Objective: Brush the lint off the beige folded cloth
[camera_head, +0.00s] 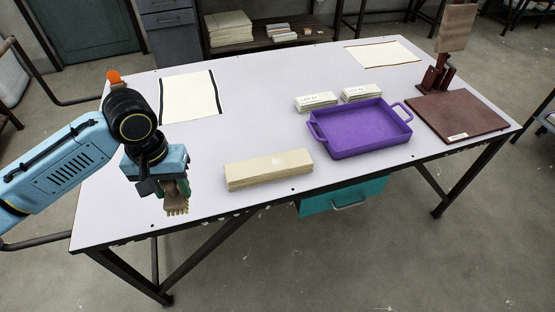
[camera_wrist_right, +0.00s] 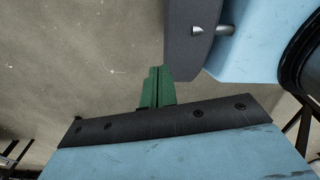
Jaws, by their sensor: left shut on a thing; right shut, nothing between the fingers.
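The beige folded cloth (camera_head: 268,171) lies flat near the front edge of the table, left of centre. A small pale patch shows on its top toward the right end; I cannot tell if it is lint. My left gripper (camera_head: 168,188) is to the left of the cloth, above the table's front left part. It is shut on a brown brush (camera_head: 176,201) whose pale bristles point down, apart from the cloth. My right gripper (camera_wrist_right: 156,88) shows only in the right wrist view, its green fingers together and empty, with the grey floor beyond.
A purple tray (camera_head: 368,131) stands right of the cloth, with two labelled folded stacks (camera_head: 316,101) behind it. A dark red board (camera_head: 456,118) with a stand lies at the right end. Flat cream cloths (camera_head: 190,97) lie at the back. Bare tabletop surrounds the beige cloth.

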